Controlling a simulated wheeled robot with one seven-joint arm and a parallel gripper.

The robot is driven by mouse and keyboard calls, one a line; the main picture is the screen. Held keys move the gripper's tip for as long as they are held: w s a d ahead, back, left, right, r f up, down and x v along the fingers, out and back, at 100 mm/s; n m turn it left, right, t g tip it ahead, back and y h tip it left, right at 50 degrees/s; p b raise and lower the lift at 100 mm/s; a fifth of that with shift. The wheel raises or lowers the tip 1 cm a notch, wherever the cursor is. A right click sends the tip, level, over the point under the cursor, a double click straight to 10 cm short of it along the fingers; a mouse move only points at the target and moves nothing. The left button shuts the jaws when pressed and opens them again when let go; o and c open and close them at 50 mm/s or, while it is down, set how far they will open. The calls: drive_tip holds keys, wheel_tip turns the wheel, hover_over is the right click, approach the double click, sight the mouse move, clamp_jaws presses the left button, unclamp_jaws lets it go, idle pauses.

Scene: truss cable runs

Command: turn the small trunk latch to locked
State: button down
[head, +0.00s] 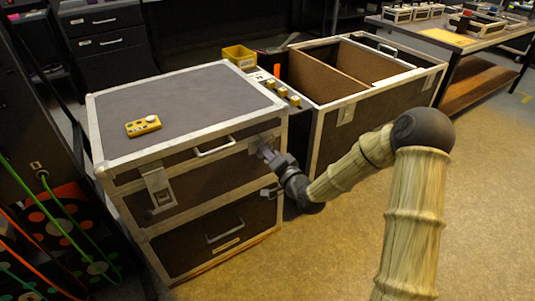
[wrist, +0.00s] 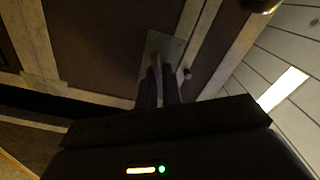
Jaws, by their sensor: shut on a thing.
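The small trunk (head: 190,105) is a dark, silver-edged case on top of a drawer unit. My gripper (head: 268,154) is at the right end of its front face. In the wrist view my gripper (wrist: 160,84) is shut on the trunk latch (wrist: 163,50), a light metal plate with a narrow upright lever between the fingers. The fingers cover the lever's lower part, and I cannot tell if it is locked. In the head view my gripper mostly hides this latch. Another latch (head: 160,190) shows at the left of the trunk's front.
A yellow device (head: 143,126) lies on the trunk lid. A large open trunk (head: 345,120) with a brown divider stands behind my gripper. Green cables and round reels (head: 75,235) are at the left. The floor (head: 490,190) at the right is clear.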

drive_tip(key=n+b, duration=0.4)
drive_tip(key=n, duration=0.8)
drive_tip(key=shift+f, duration=0.15)
drive_tip(key=shift+b, duration=0.3)
drive_tip(key=c, duration=1.6)
unclamp_jaws()
drive_tip(key=shift+o, duration=0.2)
drive_tip(key=shift+s+d, duration=0.1)
